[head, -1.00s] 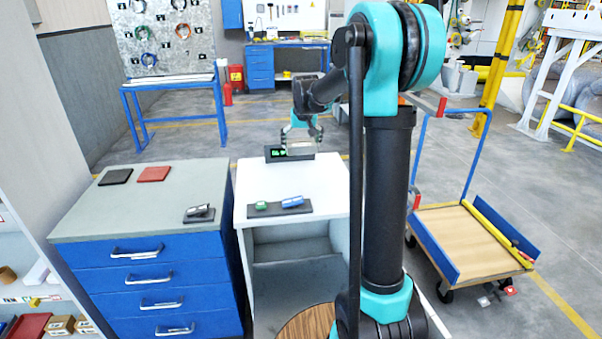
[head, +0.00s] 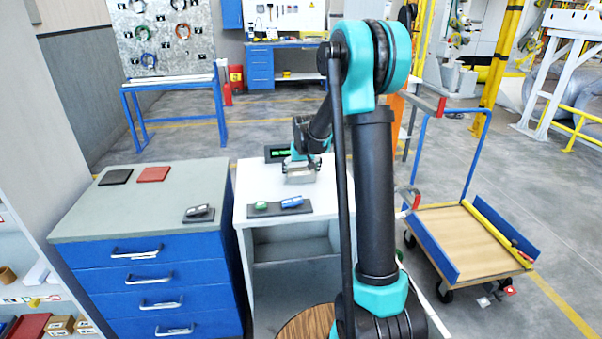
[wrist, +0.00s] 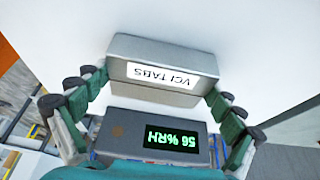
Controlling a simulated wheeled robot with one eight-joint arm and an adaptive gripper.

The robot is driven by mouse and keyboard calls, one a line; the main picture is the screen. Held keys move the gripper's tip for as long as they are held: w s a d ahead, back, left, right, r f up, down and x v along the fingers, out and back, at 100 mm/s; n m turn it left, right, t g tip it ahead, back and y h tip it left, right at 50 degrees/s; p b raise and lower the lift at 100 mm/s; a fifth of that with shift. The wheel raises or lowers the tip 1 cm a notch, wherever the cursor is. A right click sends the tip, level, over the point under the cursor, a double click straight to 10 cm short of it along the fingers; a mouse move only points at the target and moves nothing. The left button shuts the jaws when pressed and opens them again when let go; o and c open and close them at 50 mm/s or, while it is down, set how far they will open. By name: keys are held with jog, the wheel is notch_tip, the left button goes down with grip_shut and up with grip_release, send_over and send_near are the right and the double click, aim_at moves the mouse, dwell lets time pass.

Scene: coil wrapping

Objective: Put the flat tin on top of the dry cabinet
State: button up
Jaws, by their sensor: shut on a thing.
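The flat tin (head: 300,177) is a grey metal box. In the wrist view the tin (wrist: 160,48) shows a white label reading "VCI TABS". My gripper (head: 302,163) is shut on it, with a finger at each side, as the wrist view of the gripper (wrist: 150,90) also shows. The tin is over the white top of the dry cabinet (head: 255,184), between the display box and the dark tray. I cannot tell if its underside touches the top.
A dark display box (wrist: 128,130) reading 56 %RH stands at the cabinet's back. A dark tray (head: 262,211) with green and blue items lies at its front. A blue drawer unit (head: 150,270) stands left, a flat cart (head: 470,240) right.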

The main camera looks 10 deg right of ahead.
jog(key=shift+f, duration=0.1)
jog(key=o, duration=1)
jog(key=shift+c, duration=0.2)
jog(key=v, duration=1.2)
jog(key=s+d+f, duration=0.1)
jog(key=s+f, duration=0.3)
jog(key=s, duration=0.7)
jog(key=s+d+f, duration=0.1)
jog(key=s+f, duration=0.4)
jog(key=s, duration=0.6)
jog(key=s+d+f, duration=0.1)
jog(key=s+f, duration=0.3)
jog(key=s, duration=0.8)
jog(key=shift+d+f, duration=0.3)
jog(key=shift+f, duration=0.1)
